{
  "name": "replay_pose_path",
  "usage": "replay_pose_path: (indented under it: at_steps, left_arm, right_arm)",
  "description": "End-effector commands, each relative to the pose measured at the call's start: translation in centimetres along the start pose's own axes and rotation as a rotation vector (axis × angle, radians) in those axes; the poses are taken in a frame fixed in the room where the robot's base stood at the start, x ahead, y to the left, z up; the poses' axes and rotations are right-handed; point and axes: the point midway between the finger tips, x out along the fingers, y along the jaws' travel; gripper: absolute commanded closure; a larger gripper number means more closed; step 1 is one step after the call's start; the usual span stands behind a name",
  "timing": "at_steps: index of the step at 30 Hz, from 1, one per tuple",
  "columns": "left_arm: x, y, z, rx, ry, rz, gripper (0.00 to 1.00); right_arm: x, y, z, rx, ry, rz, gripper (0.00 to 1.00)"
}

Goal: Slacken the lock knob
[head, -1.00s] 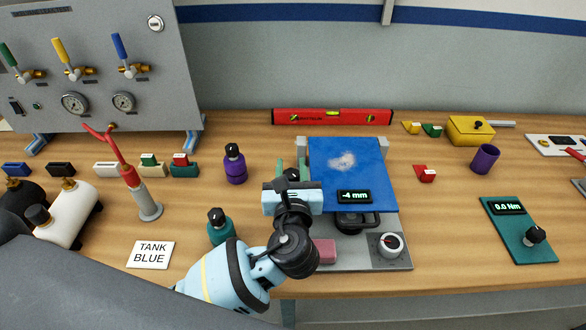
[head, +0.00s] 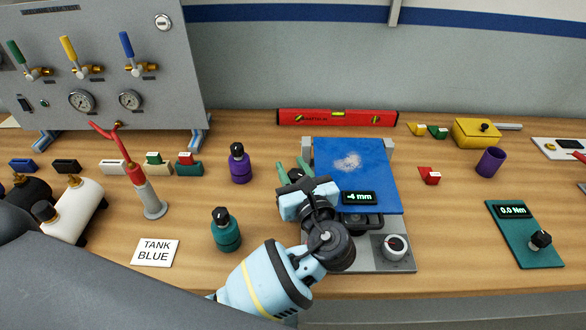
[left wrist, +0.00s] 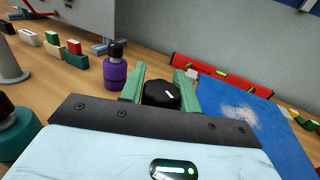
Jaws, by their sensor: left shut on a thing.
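The black lock knob (left wrist: 161,94) with a white mark on its top sits between the green fingers of my left gripper (left wrist: 158,88) in the left wrist view. The fingers are shut on its sides. In the head view my left gripper (head: 294,170) is at the left edge of the blue plate (head: 358,175), tilted over the knob. The knob (head: 296,174) is mostly hidden there by the gripper body. The blue plate lies on a grey base (head: 398,266) with a "-4 mm" display (head: 359,198). My right gripper is out of view.
A white dial (head: 396,247) stands at the base's front right. Teal (head: 226,232) and purple (head: 239,164) bottles with black caps stand left of my gripper. A red spirit level (head: 338,118) lies behind. A teal "0.0 Nm" panel (head: 520,232) lies right.

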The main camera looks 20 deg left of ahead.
Motion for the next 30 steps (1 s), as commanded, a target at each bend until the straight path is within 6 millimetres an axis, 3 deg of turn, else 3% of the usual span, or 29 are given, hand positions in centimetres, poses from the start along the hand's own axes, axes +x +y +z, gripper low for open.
replay_pose_path:
  at_steps: [4, 5, 9, 20, 30]
  left_arm:
    - [0.1, 0.0, 0.1, -0.001, -0.003, 0.000, 0.91]
    - [0.1, 0.0, 0.1, -0.001, -0.003, 0.000, 0.64]
    - [0.1, 0.0, 0.1, -0.001, -0.002, -0.001, 0.46]
    - [-0.5, 0.0, 0.0, 0.000, 0.000, -0.002, 0.46]
    - [-5.5, 0.0, 0.0, -0.001, 0.002, -0.003, 0.46]
  right_arm:
    - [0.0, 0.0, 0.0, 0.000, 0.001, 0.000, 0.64]
    - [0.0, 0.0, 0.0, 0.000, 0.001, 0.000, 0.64]
    - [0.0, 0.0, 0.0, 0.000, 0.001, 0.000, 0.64]
    - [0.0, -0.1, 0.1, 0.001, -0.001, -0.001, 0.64]
    - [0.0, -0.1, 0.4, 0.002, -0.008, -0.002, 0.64]
